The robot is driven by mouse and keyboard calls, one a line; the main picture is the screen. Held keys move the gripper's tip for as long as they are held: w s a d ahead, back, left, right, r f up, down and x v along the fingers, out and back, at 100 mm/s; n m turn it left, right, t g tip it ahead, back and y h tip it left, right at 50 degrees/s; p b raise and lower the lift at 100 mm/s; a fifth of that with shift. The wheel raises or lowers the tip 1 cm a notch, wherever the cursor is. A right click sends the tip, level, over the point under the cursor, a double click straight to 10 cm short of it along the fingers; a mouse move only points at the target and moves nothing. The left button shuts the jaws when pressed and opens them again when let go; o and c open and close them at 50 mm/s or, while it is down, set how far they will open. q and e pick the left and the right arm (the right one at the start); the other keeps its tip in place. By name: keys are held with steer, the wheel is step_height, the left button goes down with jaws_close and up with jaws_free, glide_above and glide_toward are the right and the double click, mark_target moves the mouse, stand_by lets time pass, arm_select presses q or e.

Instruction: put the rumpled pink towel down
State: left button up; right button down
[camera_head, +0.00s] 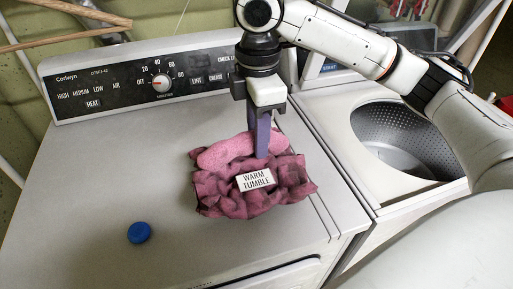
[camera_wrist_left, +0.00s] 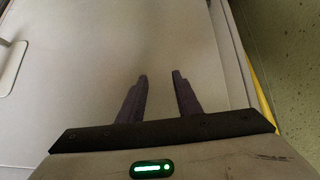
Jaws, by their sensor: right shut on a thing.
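The rumpled pink towel (camera_head: 225,152) is the lighter pink roll at the middle of the dryer top in the head view. It lies across a darker pink, crumpled cloth pile (camera_head: 230,197) that bears a white "WARM TUMBLE" card (camera_head: 256,180). My right gripper (camera_head: 262,154) points straight down and is shut on the towel; its fingers hide part of it. The towel appears to touch the pile. My left gripper (camera_wrist_left: 160,77) shows only in the left wrist view, open and empty, in front of a plain pale surface.
The white dryer top (camera_head: 90,190) is clear left of the pile, apart from a blue round cap (camera_head: 139,232) near the front. The dryer's control panel (camera_head: 140,84) rises behind. An open washer drum (camera_head: 400,135) is at right. Wooden sticks (camera_head: 70,37) are at upper left.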

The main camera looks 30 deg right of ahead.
steer(key=shift+f, duration=1.8)
steer(key=shift+f, duration=0.1)
steer(key=c, duration=1.4)
jaws_free()
step_height(320, 180, up, 12)
steer(key=shift+r, duration=0.15)
